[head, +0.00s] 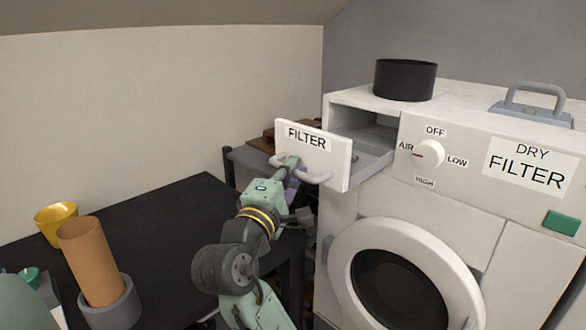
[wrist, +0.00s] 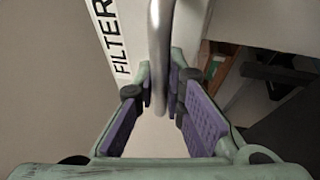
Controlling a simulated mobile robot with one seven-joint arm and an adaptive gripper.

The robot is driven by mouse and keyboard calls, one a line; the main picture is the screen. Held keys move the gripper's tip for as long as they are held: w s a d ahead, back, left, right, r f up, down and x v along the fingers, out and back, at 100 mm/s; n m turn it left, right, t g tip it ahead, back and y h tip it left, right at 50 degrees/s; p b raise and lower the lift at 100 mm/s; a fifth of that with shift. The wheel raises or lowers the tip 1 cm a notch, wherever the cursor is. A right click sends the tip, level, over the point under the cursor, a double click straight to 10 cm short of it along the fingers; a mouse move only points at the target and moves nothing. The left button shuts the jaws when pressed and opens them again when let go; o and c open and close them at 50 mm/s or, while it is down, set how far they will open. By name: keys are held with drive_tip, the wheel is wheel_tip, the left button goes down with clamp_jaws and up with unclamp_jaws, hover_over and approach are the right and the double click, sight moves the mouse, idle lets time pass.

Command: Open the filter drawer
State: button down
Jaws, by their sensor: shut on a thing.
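The filter drawer (head: 338,163) is a white front labelled FILTER at the upper left of a white dryer (head: 478,116). It stands pulled out from the dryer, with its grey tray and the open slot visible behind the front. A pale curved bar handle (head: 318,179) is on the drawer front; it runs down the middle of the wrist view (wrist: 159,50). My gripper (wrist: 162,100) has purple pads on both sides of the handle and is shut on it. In the head view my arm hides part of the handle and the fingertips.
A black pot (head: 405,80) stands on the dryer above the slot. The round door (head: 400,280) is below. A black table (head: 150,235) at left holds a yellow cup (head: 57,224) and a brown cylinder (head: 91,262) in a grey holder.

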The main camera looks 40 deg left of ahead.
drive_tip(key=c, duration=1.7)
unclamp_jaws()
drive_tip(key=shift+o, duration=0.2)
drive_tip(key=v, duration=1.2)
